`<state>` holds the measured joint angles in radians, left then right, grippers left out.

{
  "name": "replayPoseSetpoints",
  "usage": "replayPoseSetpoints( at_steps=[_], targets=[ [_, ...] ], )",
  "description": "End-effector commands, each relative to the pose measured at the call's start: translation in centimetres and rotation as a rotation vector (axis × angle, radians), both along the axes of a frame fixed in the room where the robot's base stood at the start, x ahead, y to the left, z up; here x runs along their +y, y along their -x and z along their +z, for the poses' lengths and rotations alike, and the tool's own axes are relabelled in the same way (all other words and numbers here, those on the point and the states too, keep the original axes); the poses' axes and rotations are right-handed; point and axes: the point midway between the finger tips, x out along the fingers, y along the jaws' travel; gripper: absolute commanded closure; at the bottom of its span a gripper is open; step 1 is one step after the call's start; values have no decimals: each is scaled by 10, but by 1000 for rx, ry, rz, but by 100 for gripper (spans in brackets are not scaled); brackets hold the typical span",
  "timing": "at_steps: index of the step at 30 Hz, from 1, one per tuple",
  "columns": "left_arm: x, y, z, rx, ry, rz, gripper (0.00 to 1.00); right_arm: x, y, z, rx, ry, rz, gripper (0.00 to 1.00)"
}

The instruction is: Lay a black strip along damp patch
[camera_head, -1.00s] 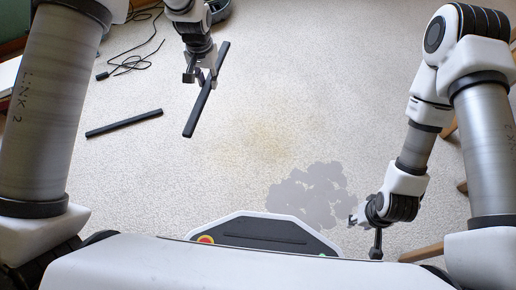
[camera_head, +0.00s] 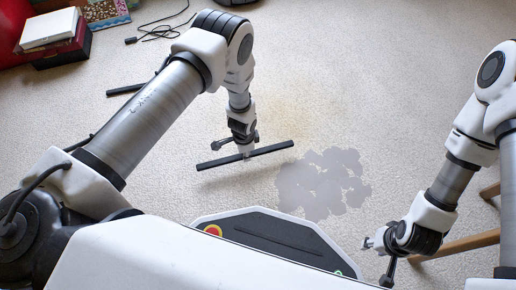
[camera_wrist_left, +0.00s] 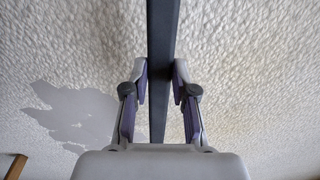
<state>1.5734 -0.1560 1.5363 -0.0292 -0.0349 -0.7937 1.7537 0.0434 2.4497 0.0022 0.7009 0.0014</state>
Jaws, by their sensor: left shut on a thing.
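My left gripper (camera_head: 244,152) is shut on a black strip (camera_head: 272,149), gripping it near its middle above the carpet. In the left wrist view the strip (camera_wrist_left: 162,35) runs away between the two fingers (camera_wrist_left: 160,82). The grey damp patch (camera_head: 322,185) lies on the carpet just right of the strip's right end. It also shows in the left wrist view (camera_wrist_left: 75,115), to the left of the strip. A second black strip (camera_head: 122,90) lies on the carpet behind my left arm, partly hidden. My right gripper (camera_head: 377,259) is empty, fingers spread, right of and nearer than the patch.
A black cable (camera_head: 160,31) lies on the carpet at the back left. A white box on a dark red box (camera_head: 62,45) stands at the far left. Wooden legs (camera_head: 460,244) are at the right. The carpet beyond the patch is clear.

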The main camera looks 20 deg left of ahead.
Motion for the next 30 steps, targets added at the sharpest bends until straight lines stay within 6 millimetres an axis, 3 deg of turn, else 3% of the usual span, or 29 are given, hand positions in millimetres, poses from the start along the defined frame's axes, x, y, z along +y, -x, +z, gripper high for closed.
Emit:
replayPoseSetpoints(
  at_steps=[3,7,15,25,26,27,30],
  targets=[
    [-17,-33,-10,-5,0,0,100,0,-1,-20,-2,0,-2,60],
    [-28,-52,-10,-1,0,1,100,-1,-1,-31,-3,1,-5,60],
    [-29,-55,-45,1,1,2,100,-1,-8,-66,-23,4,2,60],
    [-29,-55,-44,1,1,3,100,-1,-10,-64,-26,4,4,60],
    [-29,-55,-42,1,1,3,63,-1,-10,-62,-27,4,4,60],
    [-29,-55,-42,1,1,3,49,-1,-10,-62,-26,4,4,60],
    [-29,-55,-42,1,1,3,48,-1,-10,-62,-26,4,4,60]
  ],
)
